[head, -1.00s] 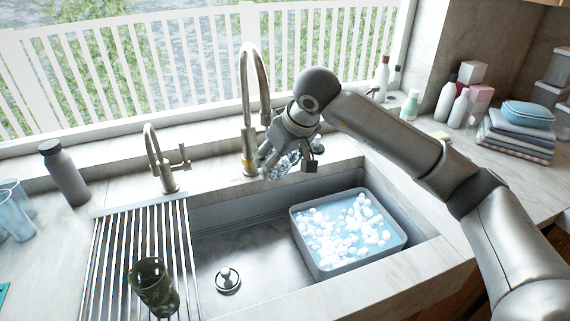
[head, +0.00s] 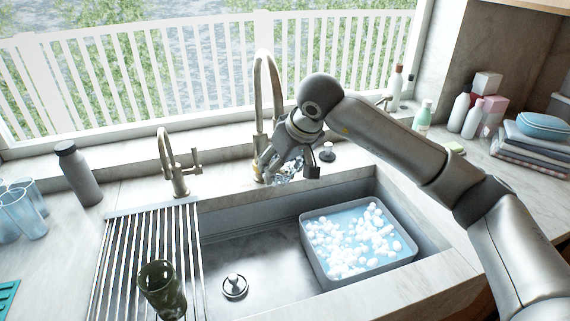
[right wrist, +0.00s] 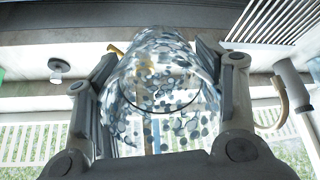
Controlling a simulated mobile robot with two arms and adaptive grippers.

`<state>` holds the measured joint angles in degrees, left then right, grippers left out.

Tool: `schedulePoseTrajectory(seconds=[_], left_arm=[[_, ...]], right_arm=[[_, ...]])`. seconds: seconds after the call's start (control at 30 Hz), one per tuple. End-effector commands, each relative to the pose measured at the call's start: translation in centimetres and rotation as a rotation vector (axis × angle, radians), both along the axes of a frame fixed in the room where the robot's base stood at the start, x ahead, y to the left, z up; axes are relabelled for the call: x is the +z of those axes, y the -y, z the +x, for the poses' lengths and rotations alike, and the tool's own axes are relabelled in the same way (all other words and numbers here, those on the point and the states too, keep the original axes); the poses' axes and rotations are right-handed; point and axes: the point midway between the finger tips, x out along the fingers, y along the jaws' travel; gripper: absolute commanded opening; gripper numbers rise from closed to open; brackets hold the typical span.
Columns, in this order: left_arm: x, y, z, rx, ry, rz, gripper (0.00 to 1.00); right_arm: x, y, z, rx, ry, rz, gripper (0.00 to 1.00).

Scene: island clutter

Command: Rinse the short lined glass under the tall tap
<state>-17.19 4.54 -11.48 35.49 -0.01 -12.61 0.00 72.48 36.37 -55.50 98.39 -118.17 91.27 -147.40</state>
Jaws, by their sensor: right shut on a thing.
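My right gripper (head: 283,165) is shut on a clear glass (head: 291,172), just right of the tall tap's base, behind the sink's back edge. In the right wrist view the glass (right wrist: 160,95) lies between both fingers and shows dark dots rather than lines. The tall tap (head: 262,85) is a brass-coloured gooseneck behind the sink (head: 225,255); my gripper partly hides its lower part. No running water shows. My left gripper is out of view.
A grey tub (head: 310,250) with blue water and foam sits in the sink's right side. A shorter tap (head: 172,165), a grey bottle (head: 78,175) and bluish glasses (head: 20,212) stand left. Bottles (head: 458,112) and folded cloths (head: 530,148) are at right. The rack (head: 120,260) covers the sink's left side.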

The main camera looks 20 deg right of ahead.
Motion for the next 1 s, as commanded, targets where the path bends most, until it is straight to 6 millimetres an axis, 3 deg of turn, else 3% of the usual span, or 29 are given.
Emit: schedulePoseTrajectory(seconds=[0.37, 0.7, 1.0], left_arm=[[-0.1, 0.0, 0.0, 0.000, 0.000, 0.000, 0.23], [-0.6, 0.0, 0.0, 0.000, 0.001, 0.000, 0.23], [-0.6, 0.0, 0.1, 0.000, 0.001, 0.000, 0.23]], right_arm=[[0.0, 0.4, 0.0, -0.001, 0.002, 0.000, 0.31], [0.0, 2.4, 0.0, -0.001, 0.001, 0.000, 0.31], [0.1, 2.4, 0.0, 0.000, 0.002, 0.001, 0.31]])
